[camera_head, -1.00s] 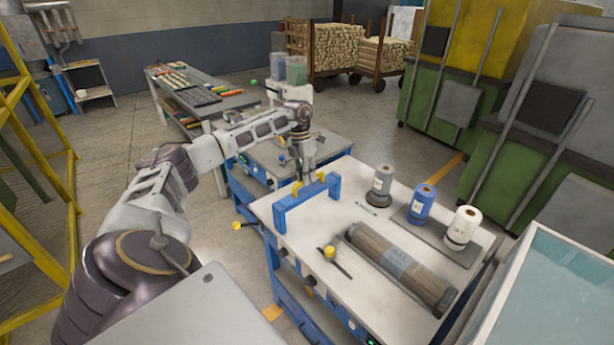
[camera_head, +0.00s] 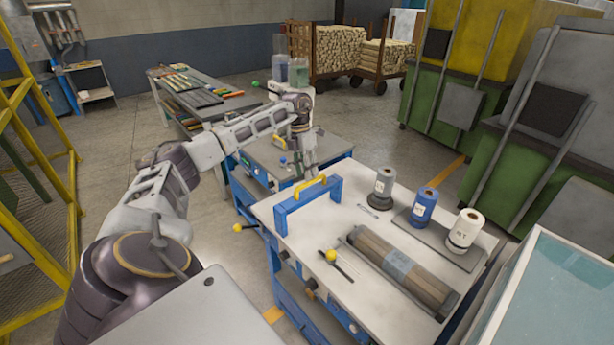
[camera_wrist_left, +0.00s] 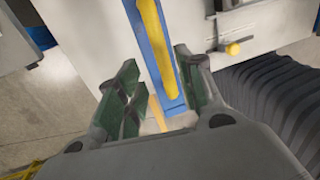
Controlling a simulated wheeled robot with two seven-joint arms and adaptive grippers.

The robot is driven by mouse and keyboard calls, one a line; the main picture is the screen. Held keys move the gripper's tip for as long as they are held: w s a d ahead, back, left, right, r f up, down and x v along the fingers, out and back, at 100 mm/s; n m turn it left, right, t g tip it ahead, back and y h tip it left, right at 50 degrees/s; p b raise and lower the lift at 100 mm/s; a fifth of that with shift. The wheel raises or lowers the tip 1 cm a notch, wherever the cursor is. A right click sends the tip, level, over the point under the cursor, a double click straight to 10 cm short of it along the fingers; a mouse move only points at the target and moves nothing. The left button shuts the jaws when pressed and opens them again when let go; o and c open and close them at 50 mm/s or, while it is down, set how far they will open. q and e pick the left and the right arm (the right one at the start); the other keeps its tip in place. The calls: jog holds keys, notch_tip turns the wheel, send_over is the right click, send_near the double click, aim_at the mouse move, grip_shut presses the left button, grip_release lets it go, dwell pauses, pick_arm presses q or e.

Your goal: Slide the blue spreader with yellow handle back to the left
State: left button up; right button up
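The blue spreader (camera_head: 282,219) with its yellow handle (camera_head: 311,187) stands upright on the left part of the white-topped table. My left gripper (camera_head: 304,172) is just behind the spreader, close to the handle's far end; whether they touch cannot be told. In the left wrist view my left gripper (camera_wrist_left: 160,88) has its green-padded fingers spread. The blue spreader (camera_wrist_left: 139,32) and yellow handle (camera_wrist_left: 156,45) run lengthwise beyond the gap between them, with nothing clearly gripped. My right gripper is not in view.
On the white-topped table (camera_head: 340,222) lies a wrapped wood bundle (camera_head: 395,268) in a tray. Grey (camera_head: 383,186), blue (camera_head: 423,205) and white (camera_head: 464,230) rolls stand at the right. Yellow-knobbed levers (camera_head: 331,256) are at the front. A grey bench (camera_head: 262,155) stands behind.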

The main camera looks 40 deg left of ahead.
pick_arm(q)
notch_tip(320, 180, up, 9)
jog(key=a, duration=0.2)
dwell(0.3)
jog(key=shift+w+d+f, duration=0.1)
dwell(0.5)
